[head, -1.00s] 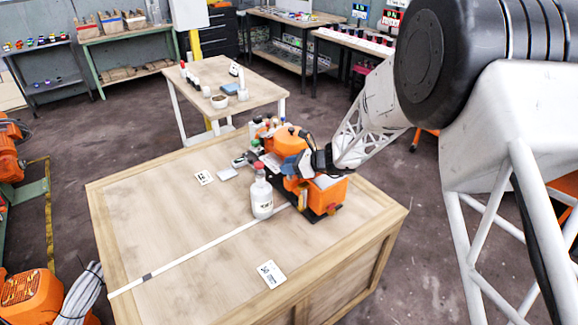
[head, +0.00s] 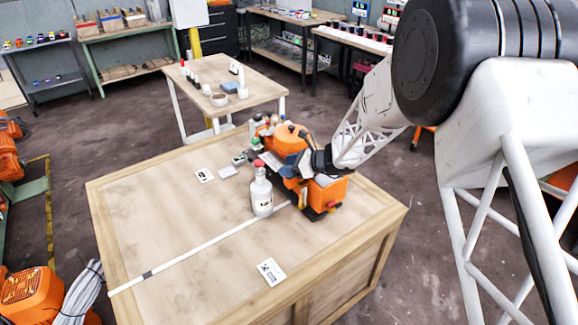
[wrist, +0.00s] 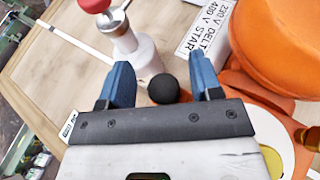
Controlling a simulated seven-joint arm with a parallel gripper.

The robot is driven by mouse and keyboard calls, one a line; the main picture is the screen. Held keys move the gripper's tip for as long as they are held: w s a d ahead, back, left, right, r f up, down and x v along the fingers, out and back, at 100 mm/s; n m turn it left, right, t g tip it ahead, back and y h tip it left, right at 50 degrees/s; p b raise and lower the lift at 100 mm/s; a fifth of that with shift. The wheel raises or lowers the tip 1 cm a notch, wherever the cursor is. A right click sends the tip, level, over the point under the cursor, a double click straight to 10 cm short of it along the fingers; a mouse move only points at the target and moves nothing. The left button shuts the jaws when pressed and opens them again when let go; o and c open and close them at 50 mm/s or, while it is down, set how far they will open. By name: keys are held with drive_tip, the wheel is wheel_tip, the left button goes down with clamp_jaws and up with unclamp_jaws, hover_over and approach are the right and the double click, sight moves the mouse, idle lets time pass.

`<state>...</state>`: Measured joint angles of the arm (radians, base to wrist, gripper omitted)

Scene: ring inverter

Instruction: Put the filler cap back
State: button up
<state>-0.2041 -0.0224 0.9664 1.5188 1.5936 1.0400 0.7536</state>
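My gripper (wrist: 163,82) is open, with blue fingers apart in the wrist view. A round black knob (wrist: 163,89), possibly the filler cap, shows between the fingers with a gap on each side. I cannot tell its height relative to the fingertips. The orange machine (head: 327,193) stands at the right of the bench in the head view, partly behind my gripper (head: 288,168). In the wrist view its orange housing (wrist: 275,45) is to the right of the fingers. A pale ring with a yellow middle (wrist: 279,151) lies at lower right; I cannot tell whether it is the filler opening.
A white bottle with a red top (head: 262,196) stands upright beside the machine; it also shows beyond the left finger (wrist: 140,58). A labelled white plate (wrist: 204,28) lies beyond the right finger. The left of the wooden bench (head: 150,220) is mostly clear, with flat cards.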

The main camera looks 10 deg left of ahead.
drive_tip(key=shift+s+f, duration=0.1)
drive_tip(key=shift+f, duration=0.1)
drive_tip(key=shift+d+r, duration=0.1)
drive_tip(key=shift+r, duration=0.5)
drive_tip(key=v, duration=1.2)
drive_tip(key=shift+r, duration=0.1)
drive_tip(key=s+d+r+n+g+h, duration=0.1)
drive_tip(key=s+d+r+n+h, duration=0.3)
drive_tip(key=s+r, duration=0.45)
drive_tip(key=s+d+r+n+g+h, duration=0.1)
drive_tip(key=s+d+r+n+h, duration=0.15)
drive_tip(key=s+r+n, duration=0.6)
drive_tip(key=s+d+n+h, duration=0.2)
drive_tip(key=s+d, duration=0.2)
drive_tip(key=s, duration=0.4)
drive_tip(key=s+d+r+n+t+h, duration=0.1)
drive_tip(key=s+d+n+h, duration=0.1)
drive_tip(key=s+d, duration=0.3)
drive_tip(key=s+d+n+t+h, duration=0.1)
drive_tip(key=s+d+n+h, duration=0.2)
drive_tip(key=s, duration=0.9)
drive_tip(key=shift+d+r, duration=0.3)
drive_tip(key=shift+d, duration=0.45)
